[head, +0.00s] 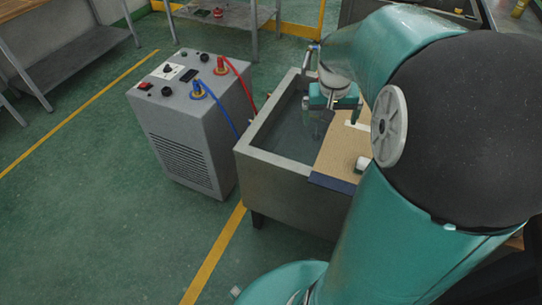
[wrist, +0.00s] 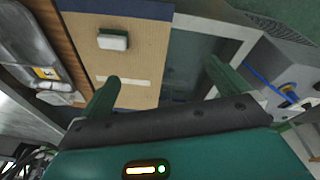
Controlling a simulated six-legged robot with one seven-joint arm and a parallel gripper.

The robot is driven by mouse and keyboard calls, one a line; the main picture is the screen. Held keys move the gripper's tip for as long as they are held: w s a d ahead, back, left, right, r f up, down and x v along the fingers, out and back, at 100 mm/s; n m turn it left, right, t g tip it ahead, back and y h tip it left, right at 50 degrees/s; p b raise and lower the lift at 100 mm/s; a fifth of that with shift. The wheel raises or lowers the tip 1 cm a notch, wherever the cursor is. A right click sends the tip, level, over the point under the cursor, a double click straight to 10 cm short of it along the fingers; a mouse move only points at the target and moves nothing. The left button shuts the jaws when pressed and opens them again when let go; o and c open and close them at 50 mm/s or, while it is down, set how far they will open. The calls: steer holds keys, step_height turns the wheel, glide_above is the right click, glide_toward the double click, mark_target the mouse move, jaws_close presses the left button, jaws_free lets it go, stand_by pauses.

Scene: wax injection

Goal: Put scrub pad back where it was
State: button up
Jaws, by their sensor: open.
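The scrub pad (wrist: 113,40) looks like a small block with a white top and a darker side. It lies on the tan board (wrist: 150,45) near the dark blue strip at the board's end. The pad also shows in the head view (head: 362,165), partly behind my arm. A white strip (wrist: 122,80) lies flat on the board. My gripper (wrist: 160,76) is open and empty, with its two green fingers spread above the board and basin edge. In the head view my gripper (head: 334,108) hangs over the basin, apart from the pad.
The grey basin (head: 262,163) holds water left of the board. A grey machine (head: 185,125) with red and blue hoses stands beside it. Grey trays (wrist: 35,50) lie past the wooden edge in the wrist view.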

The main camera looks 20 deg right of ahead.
steer(key=s+a+r+n+t, duration=0.1)
steer(key=s+a+r+n, duration=0.1)
steer(key=a, duration=0.5)
steer(key=s+a+r+n+t+y, duration=0.1)
steer(key=s+a+r, duration=0.2)
steer(key=s+a, duration=0.2)
steer(key=s+a+r+n+t+y, duration=0.1)
steer(key=s+a, duration=0.3)
steer(key=a, duration=0.6)
steer(key=shift+s+r+n+t, duration=0.25)
steer(key=shift+r+n+t, duration=0.35)
steer(key=shift+r+n, duration=0.15)
steer(key=shift+c, duration=0.2)
